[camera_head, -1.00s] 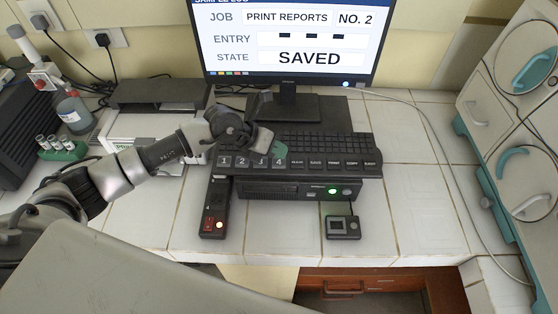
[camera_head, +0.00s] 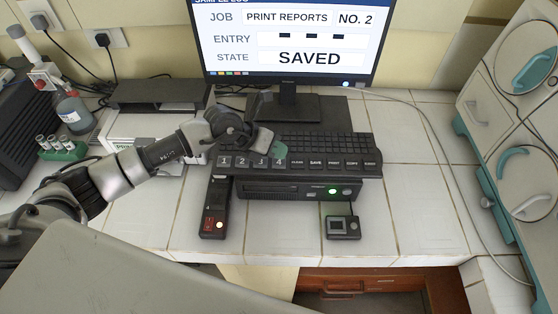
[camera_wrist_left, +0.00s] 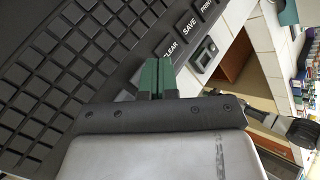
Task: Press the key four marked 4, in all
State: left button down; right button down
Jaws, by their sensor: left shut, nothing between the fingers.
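The key marked 4 (camera_head: 279,162) is in the front row of the black keypad (camera_head: 372,171), right of keys 1, 2 and 3 and left of CLEAR. My left gripper (camera_head: 280,150) is shut and empty, its green fingertips just behind and over key 4. I cannot tell whether they touch it. In the left wrist view the green fingers (camera_wrist_left: 157,78) are together beside the CLEAR key (camera_wrist_left: 168,50), and key 4 is hidden. The monitor (camera_head: 290,40) reads JOB PRINT REPORTS NO. 2, three dashes at ENTRY, and STATE SAVED.
A black unit with a green light (camera_head: 332,191) sits under the keypad. A small box with a red switch (camera_head: 208,223) and a small black device (camera_head: 343,228) stand in front. A green tube rack (camera_head: 62,150) and bottle (camera_head: 73,114) are at left.

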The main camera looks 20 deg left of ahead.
aim_at(278, 160)
pick_arm(q)
jog(key=shift+f, duration=0.1)
jog(key=shift+f+b, duration=0.3)
jog(key=shift+f, duration=0.4)
dwell(0.6)
dwell(0.4)
jog(key=shift+r+p, duration=0.35)
jog(key=shift+r, duration=0.45)
notch_tip(278, 160, up, 5)
jog(key=p, duration=0.4)
jog(key=shift+r, duration=0.1)
